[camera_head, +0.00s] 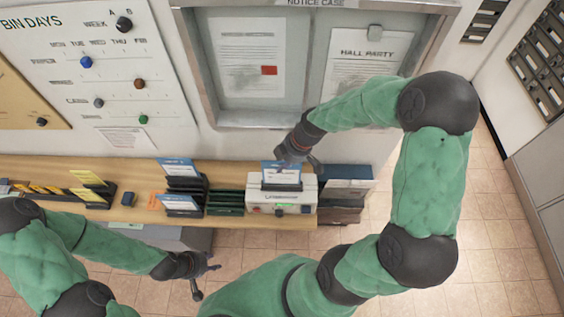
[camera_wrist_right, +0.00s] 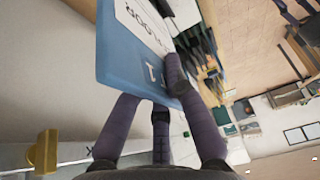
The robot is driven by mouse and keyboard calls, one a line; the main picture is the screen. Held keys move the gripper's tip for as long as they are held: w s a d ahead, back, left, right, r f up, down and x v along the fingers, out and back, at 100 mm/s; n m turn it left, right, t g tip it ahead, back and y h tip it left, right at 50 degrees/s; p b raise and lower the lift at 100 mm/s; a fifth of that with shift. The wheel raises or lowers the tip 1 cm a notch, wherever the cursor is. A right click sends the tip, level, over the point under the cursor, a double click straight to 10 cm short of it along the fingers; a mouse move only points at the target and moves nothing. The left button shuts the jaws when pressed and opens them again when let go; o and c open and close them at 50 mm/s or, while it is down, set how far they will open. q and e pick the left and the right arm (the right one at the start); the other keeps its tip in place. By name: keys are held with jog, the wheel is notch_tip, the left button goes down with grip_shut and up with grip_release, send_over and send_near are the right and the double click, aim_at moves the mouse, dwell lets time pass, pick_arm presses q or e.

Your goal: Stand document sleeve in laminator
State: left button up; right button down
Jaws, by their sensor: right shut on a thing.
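The document sleeve (camera_head: 282,176), blue and white, stands upright at the top of the white laminator (camera_head: 270,199) on the wooden shelf. Whether its lower edge is inside the slot I cannot tell. My right gripper (camera_head: 296,157) is shut on the sleeve from behind and above. In the right wrist view the sleeve (camera_wrist_right: 130,60) shows its blue face and a white printed panel, with dark fingers (camera_wrist_right: 158,105) against it. My left gripper (camera_head: 207,279) is open and empty, low in front of the shelf.
Left of the laminator, black racks (camera_head: 184,187) hold blue-and-white cards, beside dark green slots (camera_head: 225,203). Dark folders (camera_head: 347,187) stand to its right. A notice case (camera_head: 303,70) hangs on the wall behind. Open tiled floor (camera_head: 490,240) lies at right.

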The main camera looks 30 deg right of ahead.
aim_at(282, 179)
notch_tip(282, 179, down, 10)
jog(key=b, duration=1)
jog(key=shift+f, duration=0.15)
dwell(0.6)
jog(key=c, duration=1.2)
grip_release()
jog(key=v, duration=1.2)
jog(key=shift+s, duration=0.1)
